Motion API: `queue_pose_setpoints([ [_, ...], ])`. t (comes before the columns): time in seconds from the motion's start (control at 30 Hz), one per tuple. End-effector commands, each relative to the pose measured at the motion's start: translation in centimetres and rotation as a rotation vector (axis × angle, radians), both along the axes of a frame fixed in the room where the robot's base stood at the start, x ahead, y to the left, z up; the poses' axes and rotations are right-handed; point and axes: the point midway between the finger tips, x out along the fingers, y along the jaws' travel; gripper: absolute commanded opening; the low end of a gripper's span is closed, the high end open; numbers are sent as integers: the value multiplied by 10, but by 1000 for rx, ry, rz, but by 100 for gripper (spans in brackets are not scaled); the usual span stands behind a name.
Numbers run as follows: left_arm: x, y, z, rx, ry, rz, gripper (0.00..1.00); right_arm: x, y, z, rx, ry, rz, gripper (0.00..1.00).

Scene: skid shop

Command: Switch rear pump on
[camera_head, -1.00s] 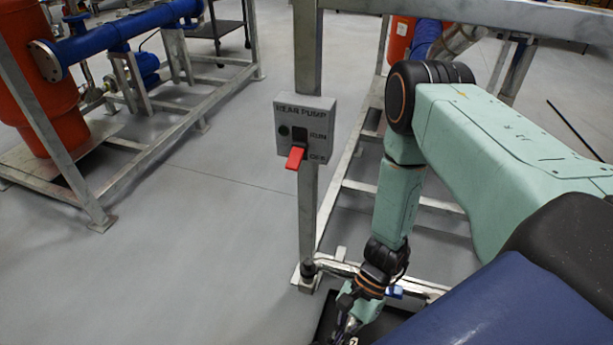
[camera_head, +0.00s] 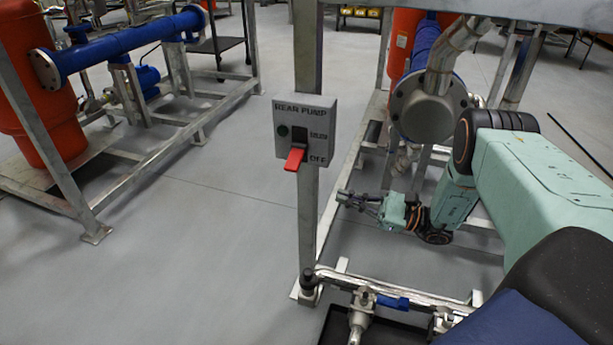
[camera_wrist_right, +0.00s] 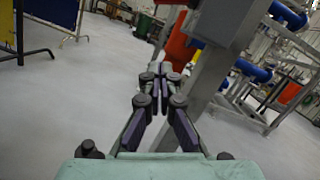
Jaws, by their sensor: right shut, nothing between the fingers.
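The grey switch box (camera_head: 321,133) labelled REAR PUMP is fixed to an upright metal post. Its red lever (camera_head: 294,160) points down, at the OFF mark. A dark round spot sits at the box's upper left. My right gripper (camera_head: 347,199) is shut and empty, to the right of the post and below the box, apart from the lever. My left gripper is not in view.
The post (camera_head: 307,220) stands left of my right gripper. A top beam (camera_head: 430,10) and lower rails frame the skid. A grey flanged pipe (camera_head: 428,108) is behind my right arm. A blue-handled valve (camera_head: 385,301) sits low in front. Floor left of the post is clear.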

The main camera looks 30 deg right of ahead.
Motion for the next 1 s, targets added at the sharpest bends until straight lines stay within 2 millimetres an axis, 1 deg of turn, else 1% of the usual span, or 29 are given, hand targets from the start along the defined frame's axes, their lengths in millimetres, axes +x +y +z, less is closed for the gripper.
queue_pose_setpoints([
  [0.03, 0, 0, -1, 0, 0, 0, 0, 0, -4, 2, 4, -14, -7, 0],
  [0.13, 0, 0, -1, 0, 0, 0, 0, 0, -7, 5, 11, -28, -14, 0],
  [0.47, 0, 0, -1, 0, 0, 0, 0, 2, -4, 6, 11, -27, -12, 0],
  [0.57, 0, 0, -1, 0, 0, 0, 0, 9, 2, 8, 11, -27, -12, 0],
  [0.67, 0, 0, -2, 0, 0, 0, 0, 19, 15, 12, 11, -28, -8, 0],
  [1.0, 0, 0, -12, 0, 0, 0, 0, 62, 60, 25, 10, -28, -9, 0],
])
